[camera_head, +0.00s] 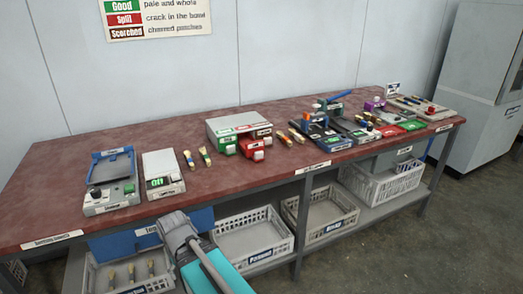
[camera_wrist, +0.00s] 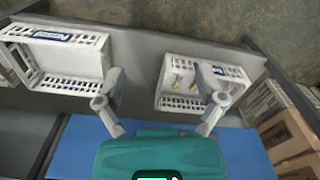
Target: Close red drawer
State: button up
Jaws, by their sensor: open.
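A white cabinet (camera_head: 232,124) stands on the bench, in the middle of the head view. Its red drawer (camera_head: 254,150) sticks out from the front right of the cabinet, towards the bench's front edge. A green drawer front (camera_head: 227,146) is to its left. My gripper (camera_wrist: 160,76) is open, with nothing between its fingers in the wrist view. In the head view my teal and grey arm is at the bench's front edge, lower left of the red drawer and apart from it. The drawer does not show in the wrist view.
A scale (camera_head: 162,174) and a blue-grey device (camera_head: 111,182) stand left of the cabinet. Brushes or spoons (camera_head: 205,156) lie between. Tools and trays crowd the bench's right. White crates (camera_head: 251,237) fill the lower shelf. Bare red benchtop (camera_head: 215,190) lies in front of the drawers.

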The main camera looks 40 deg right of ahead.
notch_tip(320, 180, up, 21)
jog(key=w+p, duration=0.3)
jog(key=p, duration=1.7)
notch_tip(320, 180, up, 9)
jog(key=m+t+h+p, duration=0.1)
jog(key=m+t+p, duration=0.25)
jog(key=p, duration=0.45)
send_over(260, 152)
jog(key=s+a, duration=0.1)
jog(key=s, duration=0.4)
jog(key=shift+a+r+n+t, duration=0.15)
jog(key=shift+r+n+t, duration=0.05)
jog(key=shift+n+t, duration=0.2)
jog(key=shift+w+f, duration=0.15)
jog(key=shift+f, duration=0.05)
jog(key=b+x, duration=1.2)
jog(key=x, duration=0.1)
jog(key=shift+f+b, duration=0.15)
jog(key=shift+b, duration=0.15)
jog(key=shift+w, duration=0.1)
